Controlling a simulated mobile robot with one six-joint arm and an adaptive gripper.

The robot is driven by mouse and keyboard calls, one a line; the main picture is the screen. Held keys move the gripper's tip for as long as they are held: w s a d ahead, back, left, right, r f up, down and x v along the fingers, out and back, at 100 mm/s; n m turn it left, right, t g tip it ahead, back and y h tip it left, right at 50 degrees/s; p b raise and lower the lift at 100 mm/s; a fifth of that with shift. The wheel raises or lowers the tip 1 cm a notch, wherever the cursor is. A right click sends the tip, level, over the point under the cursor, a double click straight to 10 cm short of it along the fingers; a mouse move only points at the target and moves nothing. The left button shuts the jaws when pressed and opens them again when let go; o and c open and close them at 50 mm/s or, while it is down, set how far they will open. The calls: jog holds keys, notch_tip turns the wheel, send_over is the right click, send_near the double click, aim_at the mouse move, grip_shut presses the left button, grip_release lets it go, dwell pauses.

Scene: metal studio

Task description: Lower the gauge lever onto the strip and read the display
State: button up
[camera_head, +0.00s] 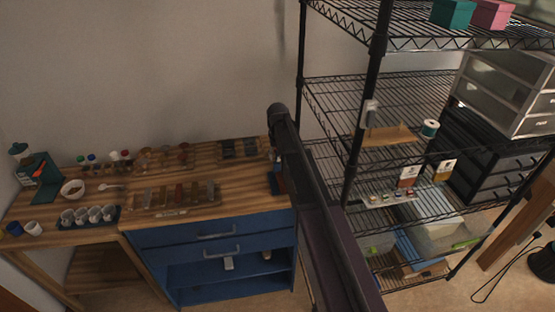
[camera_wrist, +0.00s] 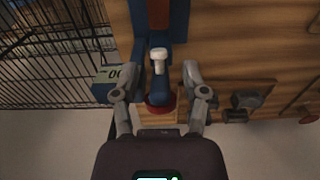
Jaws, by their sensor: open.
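In the wrist view a blue gauge (camera_wrist: 159,82) stands at the worktop edge between my gripper's fingers. It has a white knob (camera_wrist: 159,54) on its lever and a dark red round part below. Its display (camera_wrist: 115,75) is on a box at the left, with digits that look like "00", partly cut off by the left finger. My gripper (camera_wrist: 164,72) is open, one finger on each side of the gauge; I cannot tell whether they touch it. A brown strip-like piece (camera_wrist: 159,13) lies beyond the knob. In the head view the gauge (camera_head: 277,180) is mostly hidden by my arm.
The wooden worktop (camera_head: 110,230) carries cups, a bowl (camera_head: 73,189) and trays of samples at the left. A black wire shelf (camera_head: 390,100) stands close at the right of my arm. Blue drawers (camera_head: 215,240) are under the worktop.

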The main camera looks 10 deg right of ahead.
jog(key=shift+f, duration=0.1)
dwell(0.3)
grip_shut()
